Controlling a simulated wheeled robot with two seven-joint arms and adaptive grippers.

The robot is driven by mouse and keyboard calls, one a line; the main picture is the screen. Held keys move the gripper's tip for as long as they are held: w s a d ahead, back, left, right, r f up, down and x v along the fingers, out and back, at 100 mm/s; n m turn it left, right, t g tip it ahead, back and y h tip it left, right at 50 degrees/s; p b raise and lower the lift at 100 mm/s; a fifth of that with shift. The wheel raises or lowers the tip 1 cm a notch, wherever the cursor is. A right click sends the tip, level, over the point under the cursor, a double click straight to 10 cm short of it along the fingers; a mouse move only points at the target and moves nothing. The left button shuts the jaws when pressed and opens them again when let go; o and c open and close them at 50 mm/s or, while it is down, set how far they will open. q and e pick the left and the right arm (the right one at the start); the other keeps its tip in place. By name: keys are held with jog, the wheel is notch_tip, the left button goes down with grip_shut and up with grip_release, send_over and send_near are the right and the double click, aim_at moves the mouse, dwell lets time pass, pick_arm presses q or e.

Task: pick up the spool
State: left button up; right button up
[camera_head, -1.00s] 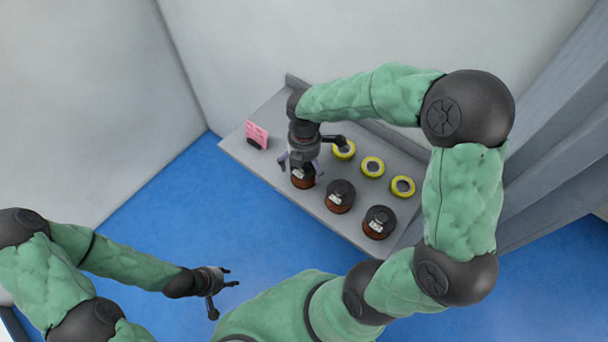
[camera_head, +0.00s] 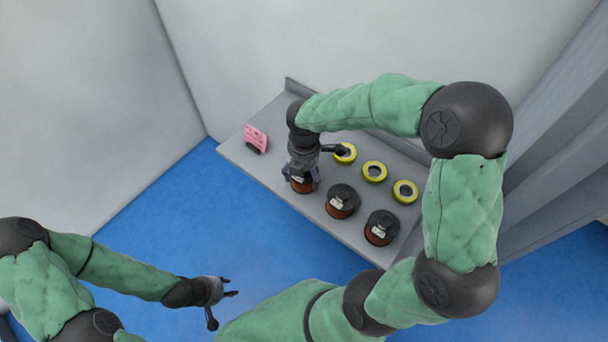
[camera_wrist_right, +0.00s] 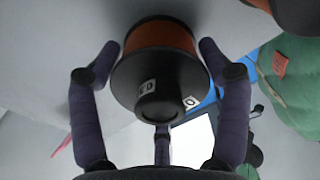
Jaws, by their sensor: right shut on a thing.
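Three spools with black tops, copper-brown windings and white labels stand in a row on the grey shelf. My right gripper (camera_head: 301,180) is over the leftmost spool (camera_head: 300,187), with its fingers down around it and hiding much of it. In the right wrist view this spool (camera_wrist_right: 162,75) lies between the dark purple fingers of my right gripper (camera_wrist_right: 158,55), its black flange and knob facing the camera. The gripper is shut on it, and I cannot tell whether the spool touches the shelf. My left gripper (camera_head: 226,302) is open and empty over the blue floor.
The middle spool (camera_head: 342,201) and the right spool (camera_head: 381,228) stand beside the held one. Several yellow rings (camera_head: 374,171) lie behind them on the grey shelf (camera_head: 322,220). A pink card (camera_head: 256,136) stands at the shelf's left end. Walls close off the back.

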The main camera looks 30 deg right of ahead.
notch_tip(320, 180, up, 10)
jog(key=p, duration=0.9)
jog(key=shift+w, duration=0.1)
